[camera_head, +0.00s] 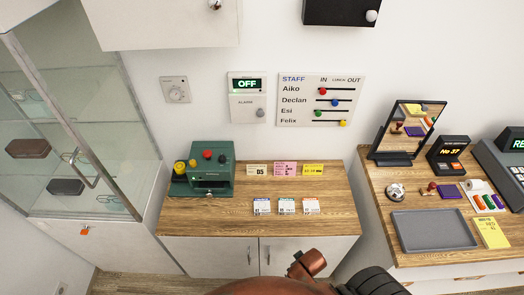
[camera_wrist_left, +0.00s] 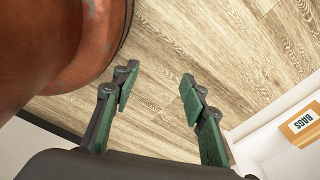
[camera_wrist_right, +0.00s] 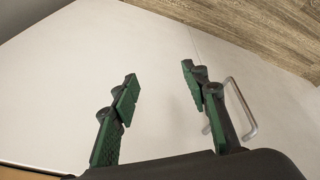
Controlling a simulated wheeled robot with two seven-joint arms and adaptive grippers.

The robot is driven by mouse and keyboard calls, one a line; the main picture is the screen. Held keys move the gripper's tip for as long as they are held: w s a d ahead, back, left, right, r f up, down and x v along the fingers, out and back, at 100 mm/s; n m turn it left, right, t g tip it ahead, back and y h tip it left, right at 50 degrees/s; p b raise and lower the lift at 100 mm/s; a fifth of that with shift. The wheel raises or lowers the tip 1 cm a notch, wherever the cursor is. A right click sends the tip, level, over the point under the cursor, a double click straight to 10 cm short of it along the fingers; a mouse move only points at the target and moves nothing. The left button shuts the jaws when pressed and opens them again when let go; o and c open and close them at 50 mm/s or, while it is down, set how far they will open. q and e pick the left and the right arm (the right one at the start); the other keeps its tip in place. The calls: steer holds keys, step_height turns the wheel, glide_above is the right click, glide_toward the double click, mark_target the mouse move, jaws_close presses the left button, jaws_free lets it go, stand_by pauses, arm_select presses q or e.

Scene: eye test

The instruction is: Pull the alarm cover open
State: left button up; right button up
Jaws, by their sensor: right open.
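The alarm box (camera_head: 247,97) is mounted on the white wall in the head view, above the wooden counter. Its upper part has a green lit OFF display (camera_head: 248,84). Below is a pale cover (camera_head: 243,109) marked ALARM, with a round grey knob at its lower right; the cover looks shut. My left gripper (camera_wrist_left: 160,75) is open and empty above the wood floor. My right gripper (camera_wrist_right: 159,74) is open and empty in front of a white cabinet surface. Neither gripper's fingers show in the head view, and neither is at the alarm box.
A thermostat dial (camera_head: 175,90) and a staff board (camera_head: 321,99) flank the alarm box. A green machine (camera_head: 211,167) and several cards stand on the counter (camera_head: 240,218) below. A glass cabinet (camera_head: 70,110) stands left. A metal door handle (camera_wrist_right: 243,108) is near my right gripper.

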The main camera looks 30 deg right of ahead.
step_height(320, 180, up, 12)
steer(key=w+d+t+p, duration=0.1)
steer(key=w+d+p, duration=0.1)
steer(key=w+d+r+n+t+h, duration=0.1)
steer(key=w+r+n, duration=0.1)
steer(key=w, duration=0.1)
steer(key=w+d+r+n+h, duration=0.1)
steer(key=w+r, duration=0.1)
steer(key=w, duration=0.2)
steer(key=w+d+r+n+t+h, duration=0.1)
steer(key=w+d+r+n, duration=0.1)
steer(key=w+r, duration=0.1)
steer(key=shift+w+n+t+p, duration=0.3)
steer(key=shift+w, duration=0.3)
steer(key=w+d+r+n+t+h, duration=0.1)
steer(key=w+r+n+t+h, duration=0.15)
steer(key=w+r, duration=0.4)
steer(key=n+t+h+p, duration=0.1)
steer(key=n+t+h, duration=0.35)
steer(key=n, duration=0.85)
glide_toward(261, 115)
steer(key=d+t+y, duration=0.2)
steer(key=shift+h, duration=0.4)
steer(key=x, duration=0.7)
steer(key=shift+w+a+f, duration=0.2)
steer(key=shift+w+f, duration=0.1)
steer(key=shift+w, duration=0.05)
arm_select(q)
steer(key=r, duration=0.4)
steer(key=shift+s, duration=0.4)
